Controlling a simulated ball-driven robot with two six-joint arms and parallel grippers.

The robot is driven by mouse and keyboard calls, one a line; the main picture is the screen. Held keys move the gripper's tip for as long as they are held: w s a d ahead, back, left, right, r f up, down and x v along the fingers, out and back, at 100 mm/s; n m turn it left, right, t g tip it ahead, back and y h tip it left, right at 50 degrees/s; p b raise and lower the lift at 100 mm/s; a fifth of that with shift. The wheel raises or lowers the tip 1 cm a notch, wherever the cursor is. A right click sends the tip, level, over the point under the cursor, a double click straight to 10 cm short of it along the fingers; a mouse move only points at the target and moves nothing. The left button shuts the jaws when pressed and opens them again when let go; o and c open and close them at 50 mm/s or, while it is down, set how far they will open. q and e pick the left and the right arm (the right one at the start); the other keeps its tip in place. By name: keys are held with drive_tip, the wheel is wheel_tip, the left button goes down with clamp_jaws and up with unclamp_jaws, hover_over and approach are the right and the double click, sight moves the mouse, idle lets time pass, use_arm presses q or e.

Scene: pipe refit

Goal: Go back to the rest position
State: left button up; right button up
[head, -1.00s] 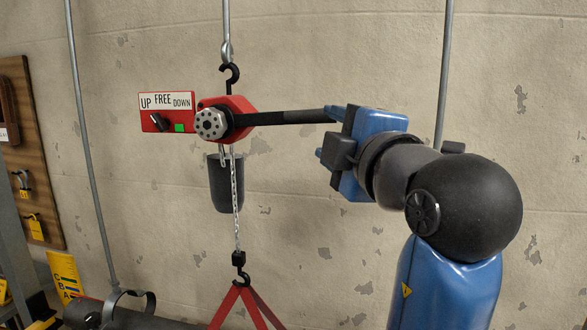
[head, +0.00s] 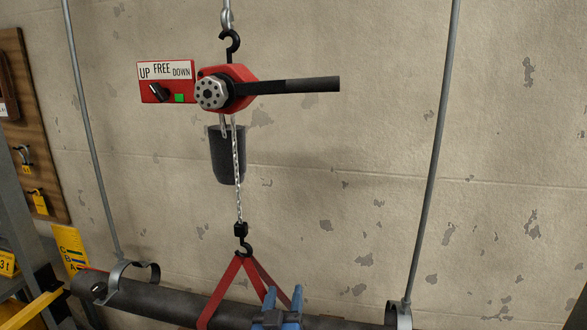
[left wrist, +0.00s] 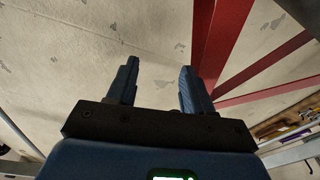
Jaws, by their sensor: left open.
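My left gripper (head: 281,300) shows at the bottom of the head view, in front of the pipe and by the red sling. Only its blue front end is in the picture. In the left wrist view its two fingers (left wrist: 159,72) are apart with nothing between them. The red sling straps (left wrist: 222,45) pass beside the right finger there; I cannot tell whether they touch. The lever hoist (head: 228,88) hangs from a black hook, with its black handle (head: 300,85) pointing right and no gripper on it. My right gripper is not in view.
The hoist's chain runs down to a hook holding the red sling (head: 238,275) around the dark pipe (head: 165,302). A grey rod (head: 435,150) stands right of the hoist. A sign reading UP, FREE, DOWN (head: 165,72) is left of it. The wall area between handle and pipe is clear.

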use_arm(q)
drive_tip(key=s+a+f+m+g, duration=0.2)
drive_tip(key=s+a+f+m, duration=0.1)
drive_tip(key=s+a+f, duration=1)
drive_tip(key=s+a+f+n+y, duration=0.1)
drive_tip(key=s+a+f, duration=0.1)
drive_tip(key=s, duration=0.7)
drive_tip(key=s+a+f+n+y, duration=0.1)
drive_tip(key=s+a, duration=0.3)
drive_tip(key=s, duration=0.4)
drive_tip(key=shift+s+a+f+t+y, duration=0.3)
drive_tip(key=shift+s+f, duration=0.05)
drive_tip(key=shift+c, duration=0.8)
